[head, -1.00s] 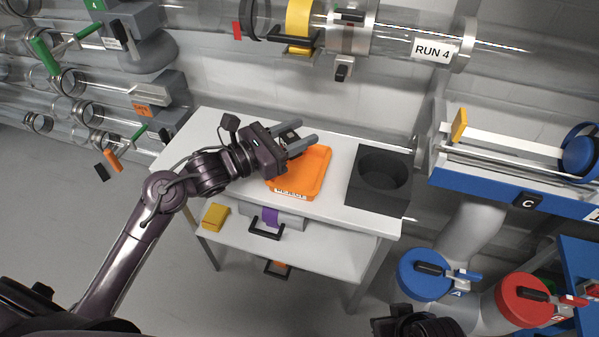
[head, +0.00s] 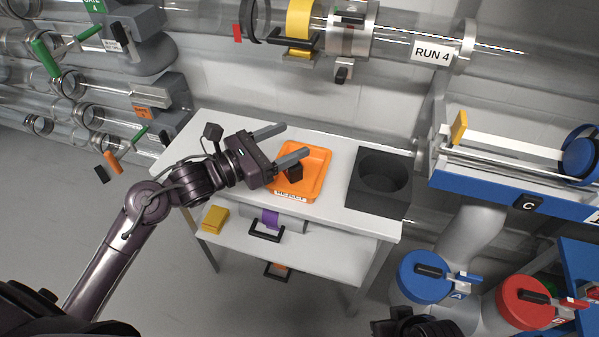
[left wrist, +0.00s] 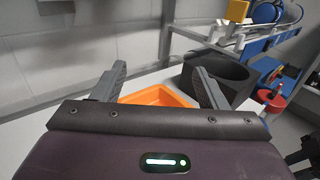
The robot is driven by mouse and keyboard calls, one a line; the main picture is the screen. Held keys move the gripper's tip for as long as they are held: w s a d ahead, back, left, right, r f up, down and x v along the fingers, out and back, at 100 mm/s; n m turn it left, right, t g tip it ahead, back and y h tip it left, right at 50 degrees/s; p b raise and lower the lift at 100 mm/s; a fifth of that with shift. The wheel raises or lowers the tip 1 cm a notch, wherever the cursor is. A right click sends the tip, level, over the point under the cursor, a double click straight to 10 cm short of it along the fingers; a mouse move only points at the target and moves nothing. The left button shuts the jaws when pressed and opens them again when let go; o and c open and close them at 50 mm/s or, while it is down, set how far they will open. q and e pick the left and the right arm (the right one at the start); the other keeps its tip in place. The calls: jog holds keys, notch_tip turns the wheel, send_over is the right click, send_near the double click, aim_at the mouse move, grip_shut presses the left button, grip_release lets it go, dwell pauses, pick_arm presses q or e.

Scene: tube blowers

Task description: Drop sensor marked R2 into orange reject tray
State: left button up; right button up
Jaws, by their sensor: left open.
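The orange reject tray (head: 318,165) lies on the white table, with a white label on its front edge that is too small to read. A small dark block (head: 294,173), likely the sensor, shows over the tray's left part, just below one finger; I cannot read a mark on it or tell whether it touches the tray floor. My left gripper (head: 282,144) is open, its fingers spread apart above the tray's left side. In the left wrist view the tray (left wrist: 155,96) shows between the fingers, and the block is hidden. My right gripper (head: 410,322) is partly visible at the bottom edge.
A black holder with a round well (head: 380,180) stands right of the tray. A yellow block (head: 215,217) and a drawer with a purple marking (head: 268,222) are below the tabletop. Clear tubes and the RUN 4 pipe (head: 432,50) run behind. The table's left end is clear.

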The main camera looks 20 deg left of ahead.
pick_arm(q)
jog(key=v, duration=0.5)
jog(key=shift+w, duration=0.1)
dwell(0.3)
